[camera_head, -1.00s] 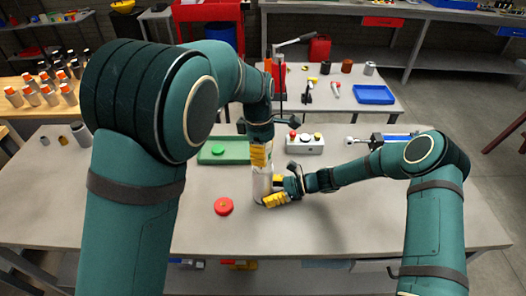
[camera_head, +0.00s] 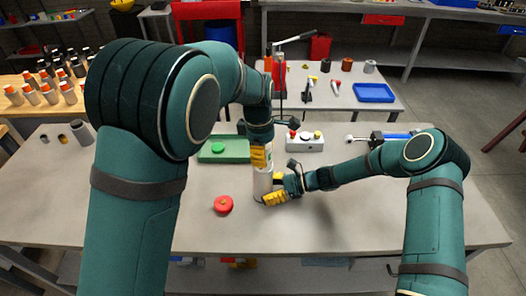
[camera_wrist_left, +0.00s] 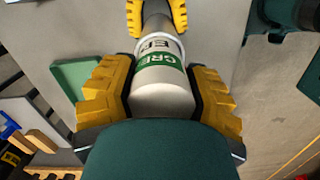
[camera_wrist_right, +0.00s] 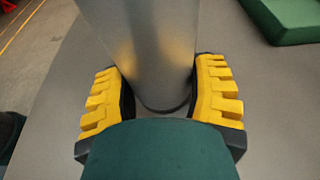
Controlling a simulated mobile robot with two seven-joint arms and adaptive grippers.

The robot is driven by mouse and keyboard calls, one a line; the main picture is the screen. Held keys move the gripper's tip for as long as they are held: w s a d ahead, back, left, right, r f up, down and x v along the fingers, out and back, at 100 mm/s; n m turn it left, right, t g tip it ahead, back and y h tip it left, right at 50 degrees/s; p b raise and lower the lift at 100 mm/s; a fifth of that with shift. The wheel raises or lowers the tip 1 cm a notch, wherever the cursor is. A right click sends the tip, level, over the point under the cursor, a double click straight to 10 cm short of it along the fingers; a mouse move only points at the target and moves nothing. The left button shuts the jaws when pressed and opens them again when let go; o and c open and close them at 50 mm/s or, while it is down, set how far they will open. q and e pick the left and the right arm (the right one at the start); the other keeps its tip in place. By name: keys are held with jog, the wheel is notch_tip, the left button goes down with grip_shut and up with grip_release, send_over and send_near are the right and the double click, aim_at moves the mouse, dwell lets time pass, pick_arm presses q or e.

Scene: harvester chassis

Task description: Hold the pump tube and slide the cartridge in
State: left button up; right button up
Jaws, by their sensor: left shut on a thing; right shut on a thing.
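The white cartridge with a green label band (camera_wrist_left: 160,85) is between the yellow fingers of my left gripper (camera_wrist_left: 165,108), which is shut on it. In the head view my left gripper (camera_head: 259,158) is directly above my right gripper (camera_head: 272,190). The grey metal pump tube (camera_wrist_right: 150,45) stands upright on the table, and my right gripper (camera_wrist_right: 163,100) is shut around its lower part. In the left wrist view the cartridge is in line with the tube (camera_wrist_left: 153,22), end to end. How far it reaches into the tube cannot be told.
A red round cap (camera_head: 223,205) lies left of the tube. Behind are a green tray (camera_head: 222,152) and a grey button box (camera_head: 305,142). A tool with a blue part (camera_head: 392,136) lies at the back right. The front of the table is clear.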

pick_arm(q)
jog(key=shift+f, duration=1.3)
dwell(1.9)
jog(key=o, duration=1.3)
jog(key=r, duration=0.8)
jog(key=a+r, duration=0.1)
jog(key=r, duration=0.3)
jog(key=shift+w, duration=0.1)
pick_arm(e)
jog(key=o, duration=1.3)
